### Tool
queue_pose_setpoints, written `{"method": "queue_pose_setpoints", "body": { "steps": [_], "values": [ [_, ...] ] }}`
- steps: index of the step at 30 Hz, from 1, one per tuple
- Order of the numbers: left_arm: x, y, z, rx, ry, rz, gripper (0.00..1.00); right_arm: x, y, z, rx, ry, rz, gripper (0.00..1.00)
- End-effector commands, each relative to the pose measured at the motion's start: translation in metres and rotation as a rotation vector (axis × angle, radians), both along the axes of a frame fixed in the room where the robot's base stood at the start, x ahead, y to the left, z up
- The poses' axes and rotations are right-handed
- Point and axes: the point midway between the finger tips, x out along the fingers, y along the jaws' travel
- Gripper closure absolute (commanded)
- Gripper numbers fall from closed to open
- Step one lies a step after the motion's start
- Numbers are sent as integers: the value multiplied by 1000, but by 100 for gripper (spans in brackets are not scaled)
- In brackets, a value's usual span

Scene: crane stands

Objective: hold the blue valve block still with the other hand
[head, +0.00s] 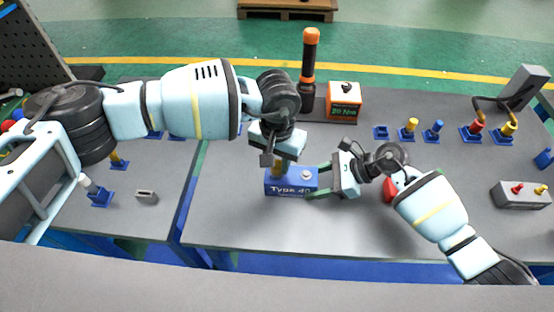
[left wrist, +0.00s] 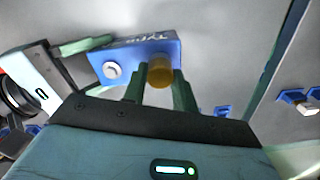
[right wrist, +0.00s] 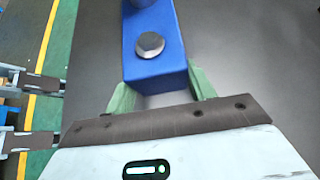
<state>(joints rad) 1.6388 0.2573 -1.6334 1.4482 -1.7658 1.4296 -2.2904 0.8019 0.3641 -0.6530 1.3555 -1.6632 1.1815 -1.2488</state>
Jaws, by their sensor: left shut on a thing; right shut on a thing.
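The blue valve block (head: 290,189), marked "Type 40", lies on the grey table in the head view. It also shows in the left wrist view (left wrist: 135,53) and right wrist view (right wrist: 155,68), with a pale round button on top. My right gripper (head: 322,180) is shut on the block's right end, with green fingers (right wrist: 160,95) along its sides. My left gripper (head: 277,163) is above the block's left part. It is shut on a brass-yellow cylinder (left wrist: 160,72) standing at the block; its lower end is hard to see.
Behind stand a black-and-orange torch-like tool (head: 309,65) and an orange box with a display (head: 344,99). Blue holders with coloured plugs (head: 408,128) line the right rear. A grey box with red knobs (head: 520,195) sits far right. The table in front of the block is clear.

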Motion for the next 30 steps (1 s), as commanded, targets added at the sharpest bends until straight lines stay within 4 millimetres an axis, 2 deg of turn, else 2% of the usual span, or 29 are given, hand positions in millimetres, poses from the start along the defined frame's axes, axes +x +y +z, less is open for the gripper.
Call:
{"method": "queue_pose_setpoints", "body": {
  "steps": [5, 16, 26, 27, 30],
  "values": [
    [0, 0, 0, 0, 0, -36, 100, 1, 0, 1, 2, -1, 0, 76],
    [0, 0, 0, 0, 0, -407, 100, 1, 0, 1, 2, -1, 0, 76],
    [0, 0, -1, 0, 0, -450, 100, 1, 0, 1, 2, -1, 0, 76],
    [0, 0, -1, 0, 0, -449, 67, 1, 0, 1, 2, -1, 0, 76],
    [0, 0, -1, 0, 0, -448, 54, 1, 0, 1, 2, -1, 0, 76]
  ]
}}
